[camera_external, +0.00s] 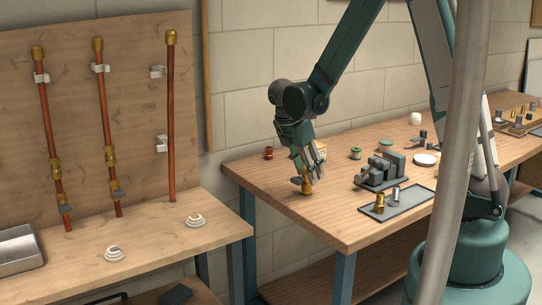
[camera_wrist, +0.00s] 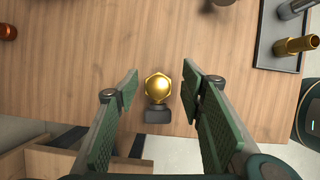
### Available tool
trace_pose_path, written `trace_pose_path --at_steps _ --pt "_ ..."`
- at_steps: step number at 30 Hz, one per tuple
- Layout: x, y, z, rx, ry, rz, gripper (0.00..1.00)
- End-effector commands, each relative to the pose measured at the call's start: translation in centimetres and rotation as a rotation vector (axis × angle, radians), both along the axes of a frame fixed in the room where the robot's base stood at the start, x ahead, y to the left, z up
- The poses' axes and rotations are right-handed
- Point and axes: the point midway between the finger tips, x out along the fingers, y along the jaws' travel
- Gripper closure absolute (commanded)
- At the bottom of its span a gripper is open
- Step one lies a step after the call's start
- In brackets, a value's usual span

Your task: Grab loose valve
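The loose valve (camera_external: 306,186) is brass with a dark handle and stands on the wooden workbench near its left front edge. In the wrist view the valve (camera_wrist: 158,87) shows from above as a gold hexagonal end with a dark grey block beside it. My gripper (camera_wrist: 160,90) is open, with one green-padded finger on each side of the valve and a gap to both. In the external view my gripper (camera_external: 308,172) points down at the valve and partly covers it. I cannot tell how far down the fingers reach along the valve.
A grey tray (camera_external: 408,204) with brass and silver fittings lies to the right, beside a dark vise (camera_external: 378,172). A copper-coloured fitting (camera_external: 269,153) and green spools stand behind. Copper pipes with valves hang on the left board (camera_external: 130,60). The bench's front edge is close to the valve.

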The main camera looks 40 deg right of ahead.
Motion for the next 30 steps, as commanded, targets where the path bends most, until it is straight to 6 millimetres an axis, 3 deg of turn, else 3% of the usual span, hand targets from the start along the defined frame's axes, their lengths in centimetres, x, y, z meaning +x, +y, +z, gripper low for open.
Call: trace_pose_path --at_steps 18,30 --pt "0.4 -1.9 -4.4 0.000 0.000 -0.001 0.61" --pt "0.4 -2.0 -4.7 0.000 0.000 0.000 0.61"
